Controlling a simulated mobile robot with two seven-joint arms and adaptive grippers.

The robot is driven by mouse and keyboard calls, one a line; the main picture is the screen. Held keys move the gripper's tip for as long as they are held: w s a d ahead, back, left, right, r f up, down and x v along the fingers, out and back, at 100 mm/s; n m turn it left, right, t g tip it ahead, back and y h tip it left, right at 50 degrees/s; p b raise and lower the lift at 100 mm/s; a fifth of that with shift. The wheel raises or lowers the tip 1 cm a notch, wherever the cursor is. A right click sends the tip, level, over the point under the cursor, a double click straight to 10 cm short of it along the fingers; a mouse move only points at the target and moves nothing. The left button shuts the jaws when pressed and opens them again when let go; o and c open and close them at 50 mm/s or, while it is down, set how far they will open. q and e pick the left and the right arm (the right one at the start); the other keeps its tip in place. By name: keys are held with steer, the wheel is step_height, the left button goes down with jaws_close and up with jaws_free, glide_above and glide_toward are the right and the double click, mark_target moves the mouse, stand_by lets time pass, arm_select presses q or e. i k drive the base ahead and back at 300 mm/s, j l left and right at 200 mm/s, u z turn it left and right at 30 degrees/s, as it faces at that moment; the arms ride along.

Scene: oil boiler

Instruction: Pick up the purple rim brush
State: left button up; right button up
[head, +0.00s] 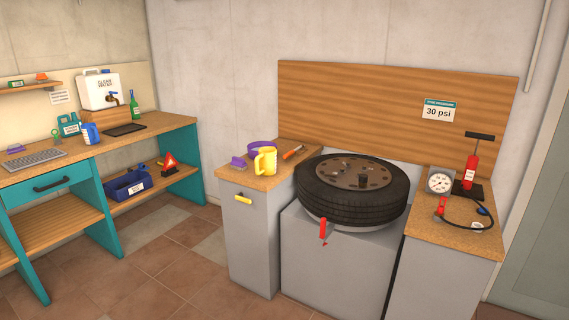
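A small purple block-like piece (238,162) lies near the left edge of the cork-coloured top of the left grey cabinet. A larger, rounded purple thing (259,146) sits behind the yellow jug (265,161), which hides part of it. I cannot tell which of these is the rim brush, or whether both belong to one thing; no bristles can be made out. Neither of my grippers is in the head view.
A tyre (352,190) lies flat on the middle grey stand, right of the left cabinet (253,235). An orange-handled tool (294,152) lies between jug and tyre. A gauge (440,181) and red pump (470,168) stand at right. Tiled floor (150,275) in front is clear.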

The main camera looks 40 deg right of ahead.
mark_target(239, 164)
steer(key=z, duration=1.1)
